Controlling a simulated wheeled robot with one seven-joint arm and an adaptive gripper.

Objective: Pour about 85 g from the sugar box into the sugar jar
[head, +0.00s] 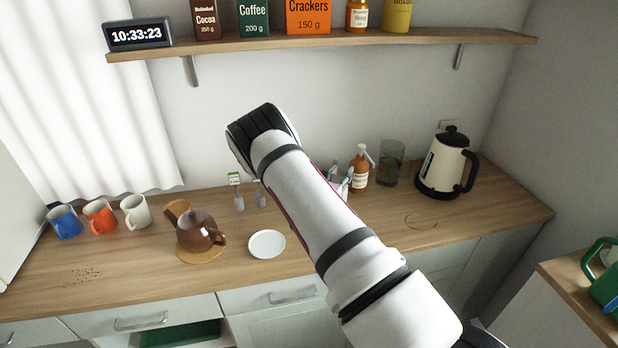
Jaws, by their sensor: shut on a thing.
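I cannot make out the sugar box or the sugar jar in the head view. My arm crosses the middle of the picture and hides part of the counter and wall behind it. My gripper does not show, so neither its fingers nor what it holds can be seen. A partly covered clear or whitish object (346,184) shows just past the arm's right edge, too hidden to name.
The wooden counter (330,262) bears mugs (100,216), a brown teapot (200,230), a white plate (266,244), an amber pump bottle (359,168), a glass (391,162) and a kettle (445,164). Crumbs lie front left. A drawer (178,334) stands open. A shelf (320,44) hangs above.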

